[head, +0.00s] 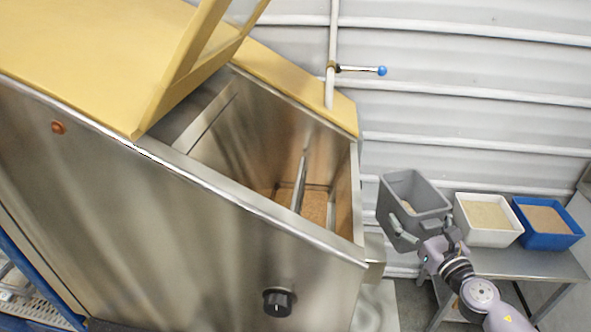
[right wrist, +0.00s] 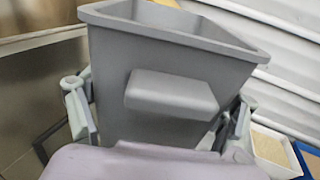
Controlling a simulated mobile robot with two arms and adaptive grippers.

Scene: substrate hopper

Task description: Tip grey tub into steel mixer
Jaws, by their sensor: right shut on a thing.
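The grey tub (head: 413,192) is held in my right gripper (head: 424,238), to the right of the mixer and above the level of the bench. Some light brown material shows inside the tub in the head view. In the right wrist view the tub (right wrist: 170,60) fills the middle, with a finger of the gripper (right wrist: 160,125) on each side of it. It looks only slightly tilted. The steel mixer (head: 190,235) stands at left and centre with its top open. Brown material and a metal bar show inside it. My left gripper is not in view.
A white tub (head: 488,238) and a blue tub (head: 549,241), both with pale material, stand on a metal bench (head: 530,263) at the right. A yellow lid (head: 215,55) is raised over the mixer. A pipe with a blue-knobbed lever (head: 360,69) rises behind the mixer.

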